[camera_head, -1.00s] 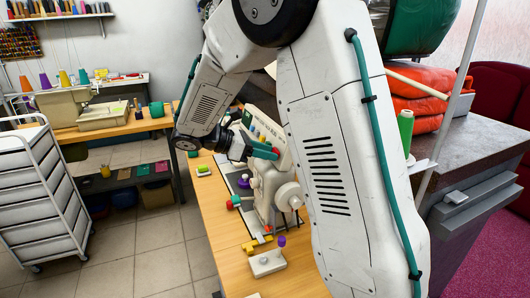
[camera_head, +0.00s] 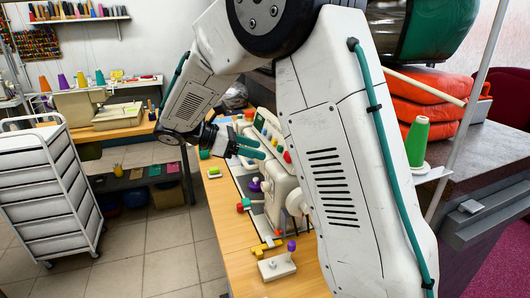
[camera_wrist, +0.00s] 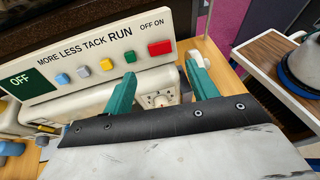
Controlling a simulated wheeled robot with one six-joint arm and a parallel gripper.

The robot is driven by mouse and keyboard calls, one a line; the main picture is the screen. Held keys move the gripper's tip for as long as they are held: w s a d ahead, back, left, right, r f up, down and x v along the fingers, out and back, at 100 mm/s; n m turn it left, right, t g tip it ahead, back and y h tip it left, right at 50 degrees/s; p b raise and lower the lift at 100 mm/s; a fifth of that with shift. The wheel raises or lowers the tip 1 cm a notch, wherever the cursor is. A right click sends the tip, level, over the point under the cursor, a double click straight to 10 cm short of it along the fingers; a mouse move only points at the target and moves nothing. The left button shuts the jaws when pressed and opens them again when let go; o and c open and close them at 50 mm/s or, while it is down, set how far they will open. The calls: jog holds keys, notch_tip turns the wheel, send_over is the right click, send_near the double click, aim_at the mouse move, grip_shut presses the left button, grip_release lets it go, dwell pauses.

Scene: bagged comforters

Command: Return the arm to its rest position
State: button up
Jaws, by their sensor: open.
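My gripper (camera_head: 250,147) is open and empty, with two teal fingers. In the head view it is beside the upper part of the cream sewing machine (camera_head: 285,187). In the wrist view my gripper (camera_wrist: 160,82) has its fingers spread in front of the machine's panel (camera_wrist: 100,62), which is marked "MORE LESS TACK RUN" and "OFF ON". I cannot tell whether the fingers touch the machine. My white arm is bent and hides much of the middle of the head view.
The machine stands on a wooden table (camera_head: 213,228). A white drawer cart (camera_head: 45,195) is at left on open tiled floor. Orange bagged comforters (camera_head: 418,100) and a green thread cone (camera_head: 417,142) are at right. A small pedal-like block (camera_head: 276,267) lies on the table.

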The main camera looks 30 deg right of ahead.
jog(key=shift+w+a+r, duration=0.1)
jog(key=shift+a+r, duration=0.05)
jog(key=shift+a, duration=0.15)
dwell(0.4)
jog(key=s+a+m+t+y, duration=0.3)
jog(key=s+m+y, duration=0.3)
jog(key=s, duration=0.8)
jog(key=s+a+m+t+y, duration=0.3)
jog(key=s+m+y, duration=0.3)
jog(key=s, duration=0.8)
jog(key=shift+a+m+t+y, duration=0.3)
jog(key=shift+a+m+t, duration=0.15)
jog(key=shift+m, duration=0.55)
